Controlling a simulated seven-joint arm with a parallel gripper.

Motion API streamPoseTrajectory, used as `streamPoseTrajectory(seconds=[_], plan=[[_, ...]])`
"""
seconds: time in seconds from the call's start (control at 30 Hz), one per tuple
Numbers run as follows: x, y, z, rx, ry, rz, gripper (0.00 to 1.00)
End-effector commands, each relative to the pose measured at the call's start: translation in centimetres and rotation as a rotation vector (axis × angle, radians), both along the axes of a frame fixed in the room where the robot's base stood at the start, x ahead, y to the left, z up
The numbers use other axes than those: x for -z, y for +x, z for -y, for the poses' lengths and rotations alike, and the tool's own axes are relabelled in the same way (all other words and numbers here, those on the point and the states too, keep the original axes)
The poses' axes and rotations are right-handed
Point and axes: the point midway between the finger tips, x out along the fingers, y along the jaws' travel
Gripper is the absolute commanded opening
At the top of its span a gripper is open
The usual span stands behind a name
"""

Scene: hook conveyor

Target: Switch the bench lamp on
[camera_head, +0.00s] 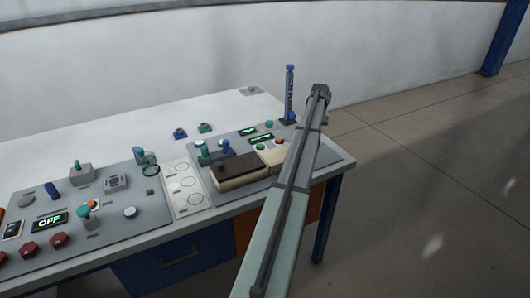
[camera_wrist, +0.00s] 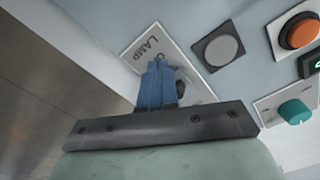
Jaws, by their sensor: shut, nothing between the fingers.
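The plate marked LAMP (camera_wrist: 141,43) shows in the wrist view, fixed at a slant on the pale panel. My gripper (camera_wrist: 157,66) has its blue fingers together over the middle of this plate. The fingers cover part of the lettering and most of the switch area. A small dark part (camera_wrist: 181,88) shows just right of the fingers; I cannot tell whether they touch it. In the head view my arm hides the gripper and the LAMP plate. I cannot see a lit lamp in either view.
In the wrist view, a grey round button (camera_wrist: 220,48), an orange button (camera_wrist: 299,32) and a teal knob (camera_wrist: 294,111) lie to the right. In the head view a slim blue post (camera_head: 289,88) stands near my arm, and a brown-topped box (camera_head: 238,170) lies left of it.

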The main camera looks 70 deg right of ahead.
Motion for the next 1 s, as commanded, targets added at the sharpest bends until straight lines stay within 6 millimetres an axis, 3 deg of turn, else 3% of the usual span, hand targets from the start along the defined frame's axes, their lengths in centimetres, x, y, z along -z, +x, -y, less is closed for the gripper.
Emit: streamPoseTrajectory(seconds=[1.0], plan=[[0.7,1.3,1.4,-0.001,0.003,0.001,0.0]])
